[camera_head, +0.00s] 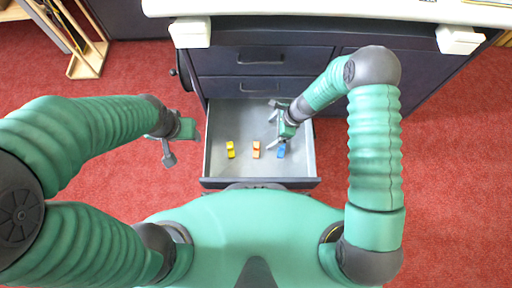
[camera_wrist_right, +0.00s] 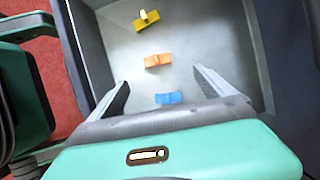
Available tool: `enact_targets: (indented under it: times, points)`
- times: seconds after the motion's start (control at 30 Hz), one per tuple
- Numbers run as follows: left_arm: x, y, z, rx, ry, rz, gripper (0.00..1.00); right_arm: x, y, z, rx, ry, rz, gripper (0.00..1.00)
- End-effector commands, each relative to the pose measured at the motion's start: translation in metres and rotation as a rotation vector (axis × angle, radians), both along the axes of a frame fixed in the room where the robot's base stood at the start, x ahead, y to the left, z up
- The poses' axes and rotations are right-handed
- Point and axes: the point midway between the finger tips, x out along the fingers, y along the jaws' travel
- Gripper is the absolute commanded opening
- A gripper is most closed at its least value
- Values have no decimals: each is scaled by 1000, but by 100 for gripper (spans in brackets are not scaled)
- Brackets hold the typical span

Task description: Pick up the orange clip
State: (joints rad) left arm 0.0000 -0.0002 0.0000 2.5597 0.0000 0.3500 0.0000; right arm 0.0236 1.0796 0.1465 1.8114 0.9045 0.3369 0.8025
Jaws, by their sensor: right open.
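The orange clip (camera_head: 256,150) lies on the floor of the open drawer (camera_head: 216,165), between the yellow clip (camera_head: 230,149) and the blue clip (camera_head: 281,151). My right gripper (camera_head: 272,125) is inside the drawer area, open and empty, its fingers apart. In the right wrist view the orange clip (camera_wrist_right: 158,61) lies ahead between the directions of the two fingertips (camera_wrist_right: 162,76), not touching either. The blue clip (camera_wrist_right: 168,98) is nearer, and the yellow clip (camera_wrist_right: 146,19) farther. My left gripper (camera_head: 183,148) hangs outside the drawer at left, its fingers apart and empty.
The drawer walls stand close around the clips and my right gripper; the front wall (camera_head: 260,183) is nearest my body. The dark cabinet (camera_head: 262,62) and pale bench top (camera_head: 330,8) rise behind. A wooden rack (camera_head: 88,58) stands far left on red carpet.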

Motion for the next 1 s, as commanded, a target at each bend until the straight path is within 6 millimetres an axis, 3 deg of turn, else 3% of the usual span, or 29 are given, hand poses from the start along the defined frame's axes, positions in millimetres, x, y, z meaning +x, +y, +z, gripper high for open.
enact_targets:
  times: [0.1, 0.33, 0.57, 0.83, 1.0]
  points:
    - [0, 0, -22, 0, 0, 0, 55, -1, 11, -33, 1, 3, 3, 93]
    - [0, 0, -54, 0, 0, 0, 55, 0, 33, -86, -1, 0, 5, 93]
    - [0, 0, -66, 0, 0, 0, 55, 0, 42, -104, -1, -1, 5, 93]
    - [-1, 0, -109, 0, 1, 0, 55, -6, 61, -145, -1, 0, 8, 93]
    - [0, 0, -106, 0, 1, 0, 55, -5, 63, -143, -1, -1, 5, 93]
